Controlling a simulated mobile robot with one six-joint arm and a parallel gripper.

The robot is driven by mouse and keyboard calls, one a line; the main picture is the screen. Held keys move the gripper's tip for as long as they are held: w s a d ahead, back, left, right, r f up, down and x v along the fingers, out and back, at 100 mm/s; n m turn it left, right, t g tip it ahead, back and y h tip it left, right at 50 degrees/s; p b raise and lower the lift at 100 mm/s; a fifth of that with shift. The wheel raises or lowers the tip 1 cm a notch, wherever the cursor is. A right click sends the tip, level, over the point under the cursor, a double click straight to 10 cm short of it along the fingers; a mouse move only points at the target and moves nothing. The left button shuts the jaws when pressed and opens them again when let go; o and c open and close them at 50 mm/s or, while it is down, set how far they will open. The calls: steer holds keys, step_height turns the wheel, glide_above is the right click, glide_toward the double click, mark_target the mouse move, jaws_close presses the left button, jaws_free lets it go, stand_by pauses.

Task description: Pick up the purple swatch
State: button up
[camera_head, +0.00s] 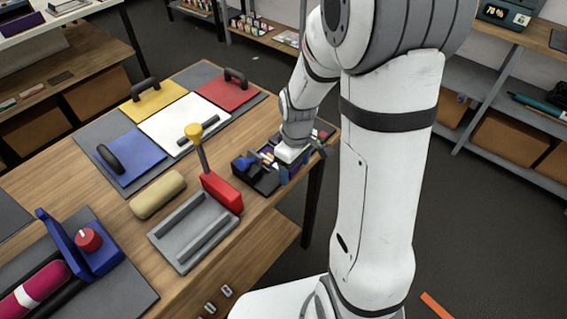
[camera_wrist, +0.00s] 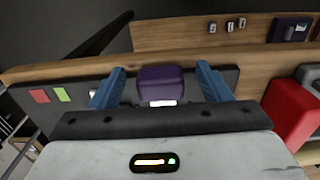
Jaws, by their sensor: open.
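The purple swatch (camera_wrist: 161,84) shows in the wrist view as a dark purple, rounded block with a white strip at its near edge. It lies between the two blue fingers of my gripper (camera_wrist: 160,86), with a gap on each side. The fingers are apart and not closed on it. In the head view my gripper (camera_head: 268,163) is low over a dark tray (camera_head: 262,184) at the table's right edge. There the gripper and wrist cover much of the tray, and I cannot clearly make out the purple swatch.
A red block with a yellow-topped handle (camera_head: 221,190) stands close left of the tray; a grey slotted plate (camera_head: 194,231) lies before it. A beige roll (camera_head: 158,194) and coloured panels (camera_head: 185,124) fill the table further left. Red (camera_wrist: 40,96) and green (camera_wrist: 62,94) pieces lie left of the fingers.

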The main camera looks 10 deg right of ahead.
steer(key=shift+f, duration=0.1)
steer(key=c, duration=1.1)
steer(key=shift+o, duration=0.2)
